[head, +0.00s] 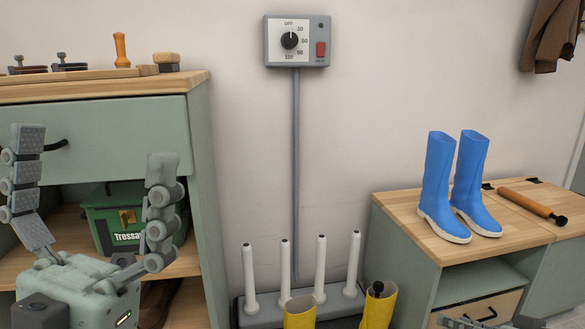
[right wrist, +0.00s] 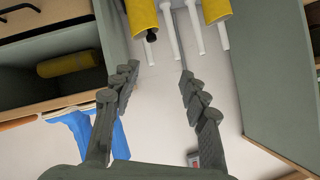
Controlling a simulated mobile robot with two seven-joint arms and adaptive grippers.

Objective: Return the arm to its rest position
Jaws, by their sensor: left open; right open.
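My left gripper (head: 95,150) is at the left of the head view, in front of the green cabinet. Its two jointed grey fingers stand wide apart, pointing up, with nothing between them. My right gripper shows in the right wrist view (right wrist: 159,76), its fingers spread apart and empty. Pale wall and white boot pegs show between and beyond them. In the head view only some grey parts of my right gripper (head: 480,322) show at the bottom right edge, below the wooden-topped bench; the rest is cut off.
Blue boots (head: 438,190) stand on the bench (head: 400,205) beside a wooden-handled tool (head: 530,204). Two yellow boots (head: 300,314) (head: 379,309) are near the white pegs (head: 285,268). A green box (head: 115,218) sits in the cabinet (head: 205,150). A dial box (head: 270,42) hangs on the wall.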

